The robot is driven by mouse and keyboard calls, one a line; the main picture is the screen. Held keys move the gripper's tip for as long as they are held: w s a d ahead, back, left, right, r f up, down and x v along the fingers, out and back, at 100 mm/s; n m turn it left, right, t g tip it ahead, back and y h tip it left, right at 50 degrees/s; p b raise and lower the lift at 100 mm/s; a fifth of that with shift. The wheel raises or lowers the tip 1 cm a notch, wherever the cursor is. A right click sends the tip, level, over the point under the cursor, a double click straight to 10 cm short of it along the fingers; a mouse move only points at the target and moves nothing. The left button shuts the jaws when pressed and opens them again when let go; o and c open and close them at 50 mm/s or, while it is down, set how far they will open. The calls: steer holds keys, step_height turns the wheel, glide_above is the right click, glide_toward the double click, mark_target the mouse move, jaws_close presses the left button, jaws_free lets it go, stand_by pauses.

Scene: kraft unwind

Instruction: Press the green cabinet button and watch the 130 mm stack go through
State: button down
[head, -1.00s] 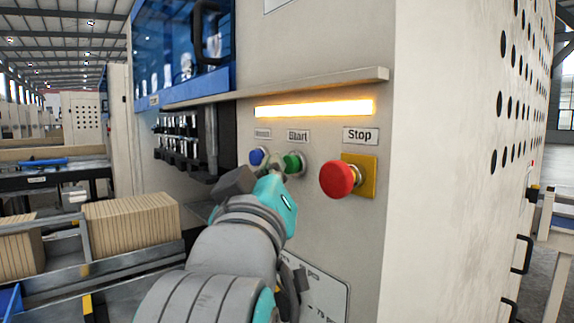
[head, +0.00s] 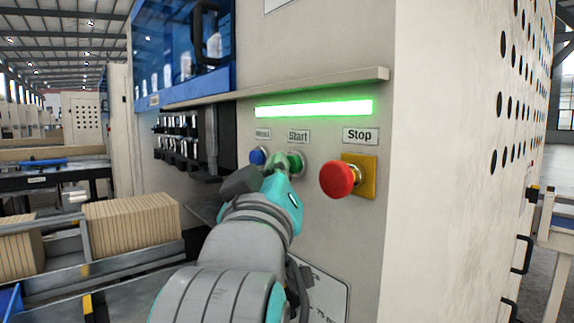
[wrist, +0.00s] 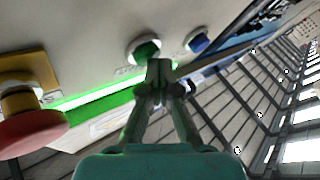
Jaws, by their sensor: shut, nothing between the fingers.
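The green button (head: 296,162) sits on the cabinet front (head: 310,220) under a "Start" label. My gripper (wrist: 158,70) is shut and empty, its fingertips at the green button (wrist: 146,50) in the wrist view. The light bar (head: 314,108) above the buttons glows green. A stack of brown boards (head: 132,225) stands upright on the conveyor at the left.
The red Stop knob (head: 337,179) on its yellow plate (head: 367,178) sticks out just right of the green button. A blue button (head: 258,156) is close on the left. A ledge (head: 290,87) juts out above the light bar.

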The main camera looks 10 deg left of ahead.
steer(key=shift+w+d, duration=0.1)
steer(key=shift+d, duration=0.05)
stand_by(0.4)
steer(key=shift+s+a, duration=0.65)
steer(key=shift+s, duration=0.15)
steer(key=shift+s+a, duration=0.8)
steer(key=shift+s, duration=0.2)
steer(key=shift+s+a, duration=0.75)
steer(key=shift+s, duration=0.2)
